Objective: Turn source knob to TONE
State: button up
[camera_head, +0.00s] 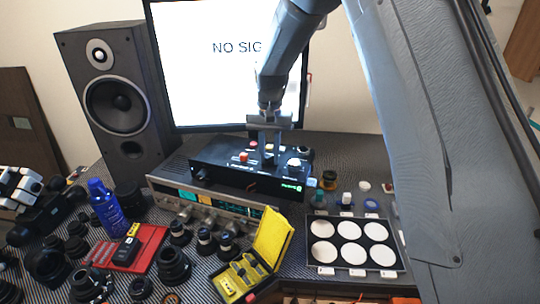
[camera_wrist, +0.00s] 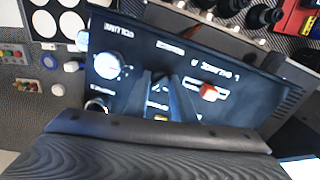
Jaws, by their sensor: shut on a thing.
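The black control box (camera_head: 225,174) stands in front of the monitor; its sloping top also fills much of the wrist view (camera_wrist: 225,65). My gripper (camera_head: 268,166) points down at the middle of this top. In the wrist view my gripper's fingers (camera_wrist: 160,82) are close together on the panel, between a white knob (camera_wrist: 108,66) and a red-orange knob (camera_wrist: 208,92). They are shut on what appears to be the source knob, which they hide. Its pointer and setting cannot be seen. The small panel labels are too blurred to read surely.
A speaker (camera_head: 115,95) is at the left, a monitor (camera_head: 200,70) behind. A yellow case (camera_head: 272,240), a tray of white discs (camera_head: 318,268) and several lenses crowd the front.

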jog(key=n, duration=0.6)
jog(key=shift+n+b, duration=0.3)
dwell(0.4)
jog(key=o, duration=1.1)
jog(key=shift+c, duration=0.2)
jog(key=shift+r+b, duration=1.25)
jog(key=shift+r, duration=2.7)
jog(key=shift+m+t, duration=0.3)
jog(key=shift+m, duration=0.6)
jog(key=s+d+f, duration=0.1)
jog(key=s+d, duration=0.1)
jog(key=s, duration=0.1)
jog(key=s+d+f, duration=0.1)
jog(key=s+d, duration=0.1)
jog(key=s, duration=0.2)
jog(key=s+d+f, duration=0.2)
jog(key=s+d, duration=0.1)
jog(key=shift+s+d, duration=0.1)
jog(key=shift+s, duration=0.25)
jog(key=s+d+f+m, duration=0.1)
jog(key=s+d+f, duration=0.1)
jog(key=s, duration=0.5)
jog(key=s+d+f+m, duration=0.1)
jog(key=s+d+f, duration=0.2)
jog(key=s, duration=0.5)
jog(key=shift+s+d+f+t, duration=0.2)
jog(key=shift+s+d+t, duration=0.1)
jog(key=shift+t, duration=0.1)
